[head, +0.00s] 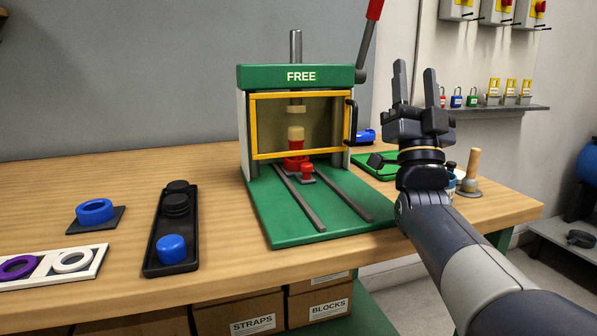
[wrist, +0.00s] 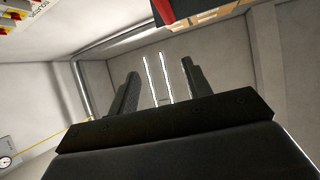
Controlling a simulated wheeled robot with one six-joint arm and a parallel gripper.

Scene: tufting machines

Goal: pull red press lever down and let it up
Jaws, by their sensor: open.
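The press lever (head: 370,38) is a grey rod with a red grip at its upper end. It rises from the right side of the green press (head: 257,76), tilted slightly right, its top cut off by the frame edge. The press head is marked FREE, and a yellow-framed clear guard (head: 265,125) covers its front. Red parts (head: 297,146) stand under the ram behind the guard. My gripper (head: 415,85) is open and empty, fingers pointing up, to the right of the lever and lower than its red grip. In the wrist view my open gripper (wrist: 160,85) has nothing between its fingers.
A black tray (head: 152,240) with a blue cap and dark pieces, a blue ring (head: 95,210) and a white holder (head: 92,262) with rings lie left on the bench. A wooden-handled tool (head: 472,168) stands behind my arm. A padlock shelf (head: 510,109) is on the right wall.

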